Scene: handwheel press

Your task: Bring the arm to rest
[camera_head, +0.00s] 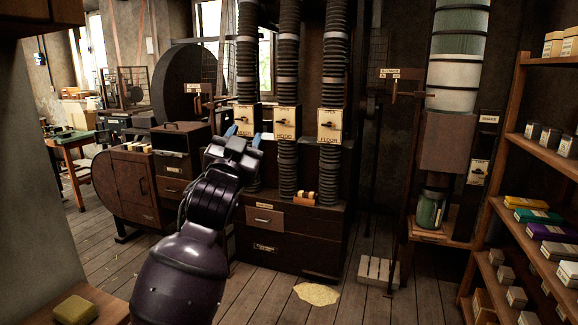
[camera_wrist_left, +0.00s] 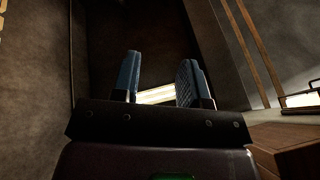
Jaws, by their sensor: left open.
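My left arm comes up from the bottom of the head view, dark and glossy. Its gripper (camera_head: 243,137) is raised in front of the dark cabinet with the ribbed ducts. The two blue fingers stand apart with nothing between them. In the left wrist view the gripper (camera_wrist_left: 158,85) also shows open and empty, with a pale bright strip behind the fingers. In the head view it overlaps the left panel (camera_head: 247,118); I cannot tell how far apart they are. My right gripper is not in view.
Two more labelled panels, the middle one (camera_head: 287,122) and the right one (camera_head: 331,125), sit under ribbed ducts. A wooden shelf (camera_head: 511,135) with boxes stands at the right. A glass jar (camera_head: 430,208) stands on a ledge. A pale patch (camera_head: 317,293) lies on the otherwise fairly clear plank floor.

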